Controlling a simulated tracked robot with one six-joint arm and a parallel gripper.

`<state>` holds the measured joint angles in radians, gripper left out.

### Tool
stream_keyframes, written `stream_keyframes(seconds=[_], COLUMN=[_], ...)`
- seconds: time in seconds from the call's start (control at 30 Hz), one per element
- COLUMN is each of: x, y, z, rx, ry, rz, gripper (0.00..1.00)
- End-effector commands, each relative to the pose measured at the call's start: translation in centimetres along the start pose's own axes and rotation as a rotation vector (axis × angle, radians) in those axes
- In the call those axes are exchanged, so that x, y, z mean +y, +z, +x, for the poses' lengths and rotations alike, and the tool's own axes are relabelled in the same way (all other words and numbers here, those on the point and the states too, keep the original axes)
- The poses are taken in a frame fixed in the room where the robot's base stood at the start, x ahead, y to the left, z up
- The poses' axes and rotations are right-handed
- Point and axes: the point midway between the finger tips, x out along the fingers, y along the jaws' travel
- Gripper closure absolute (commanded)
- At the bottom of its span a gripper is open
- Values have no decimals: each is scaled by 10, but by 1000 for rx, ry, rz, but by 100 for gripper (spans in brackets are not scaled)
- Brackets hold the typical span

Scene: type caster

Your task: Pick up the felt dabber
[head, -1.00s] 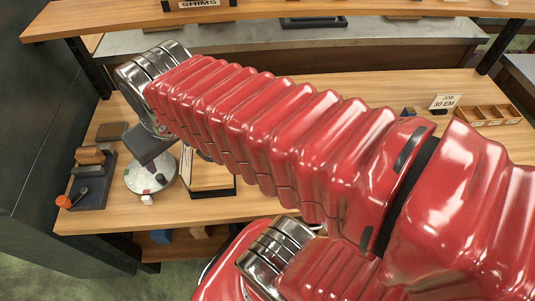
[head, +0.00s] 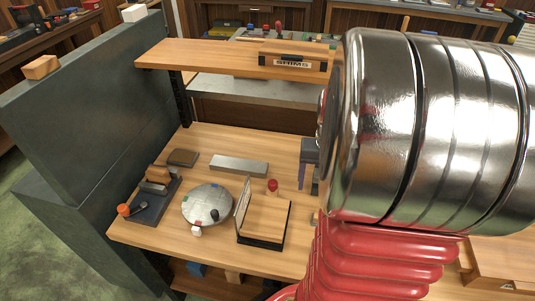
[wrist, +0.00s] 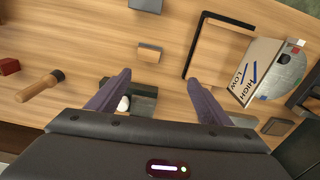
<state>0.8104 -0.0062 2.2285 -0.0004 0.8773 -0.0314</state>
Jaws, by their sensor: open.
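In the wrist view, a wooden-handled tool (wrist: 40,88) with a rounded end lies on the table at the left. It may be the felt dabber, but I cannot be sure. My gripper (wrist: 157,84) is open, its two dark fingers spread above the table, to the right of this tool. A small white piece (wrist: 124,104) and a dark block show between and behind the fingers, partly hidden. Nothing is clearly held. In the head view, my gripper (head: 309,165) is mostly hidden behind my arm, and the wooden tool is hidden there.
A wooden tray with a black edge (head: 266,241), a grey disc (head: 206,204), a red-topped piece (head: 272,186) and a grey bar (head: 238,166) stand on the table. A dark rack (head: 155,205) is at left. A shelf (head: 220,58) overhangs the back. A red block (wrist: 9,66) is near the tool.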

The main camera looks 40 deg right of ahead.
Motion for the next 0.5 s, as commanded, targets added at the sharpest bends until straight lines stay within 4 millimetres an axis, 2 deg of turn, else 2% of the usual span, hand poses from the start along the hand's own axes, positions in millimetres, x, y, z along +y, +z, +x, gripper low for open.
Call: stream_keyframes(seconds=[0.03,0.1,0.2,0.5], x=[11,22,30,31], y=[-2,-3,-4,-4], z=[7,14,18,19], rx=[-17,-30,-40,-42], ry=[0,0,0,0], rz=[27,51,70,73], gripper=[27,27,27,27])
